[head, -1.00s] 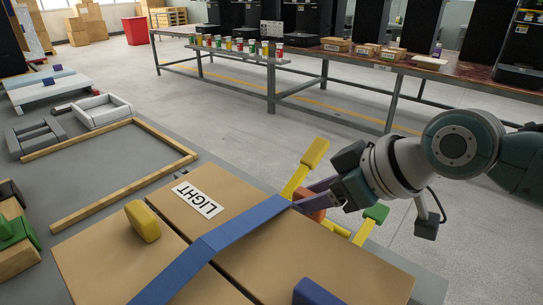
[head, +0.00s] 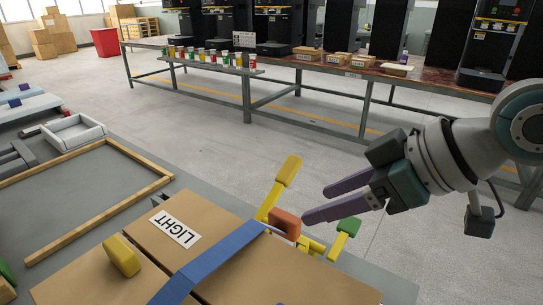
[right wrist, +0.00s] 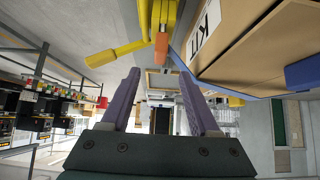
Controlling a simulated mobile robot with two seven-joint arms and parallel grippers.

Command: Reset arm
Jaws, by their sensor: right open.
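My right gripper (head: 316,204) has two purple fingers. It is open and empty, held just right of a toggle clamp at the cardboard box's far edge. The clamp shows a raised yellow lever (head: 279,187), an orange block (head: 287,223) and a green-tipped yellow lever (head: 344,238). In the right wrist view, nothing is between the spread fingers (right wrist: 158,74); the yellow lever (right wrist: 118,53) and orange block (right wrist: 161,46) lie beyond the tips. The box (head: 285,270) has a LIGHT label (head: 175,230) and a blue strap (head: 222,252) across it. My left gripper is not in view.
The grey table (head: 85,205) carries a wooden frame (head: 95,235), a yellow block (head: 121,256) on the box and a white tray (head: 75,132). A long bench (head: 300,75) with jars and cartons stands behind. Open floor lies between.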

